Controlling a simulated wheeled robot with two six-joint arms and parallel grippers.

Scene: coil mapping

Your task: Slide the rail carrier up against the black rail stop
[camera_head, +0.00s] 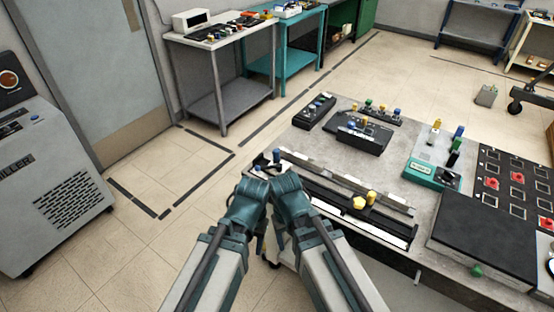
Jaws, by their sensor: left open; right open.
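A long rail assembly (318,191) with dark and pale strips runs along the near edge of the grey table. A small yellow-topped piece (360,203), which looks like the rail carrier, sits on its right half, close beside a second yellow-topped post (371,197). The black rail stop cannot be told apart from the dark parts around it. My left gripper (246,203) and my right gripper (288,187) are at the teal arm ends, close together at the rail's left end, away from the yellow-topped pieces. Both are open; their fingertips are hidden.
Behind the rail stand a black control box (358,136) and a row of coloured knobs (377,109). To the right are a teal-based unit (432,175), a dark box (485,235) and a black panel (516,180). A grey machine (45,185) stands at far left.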

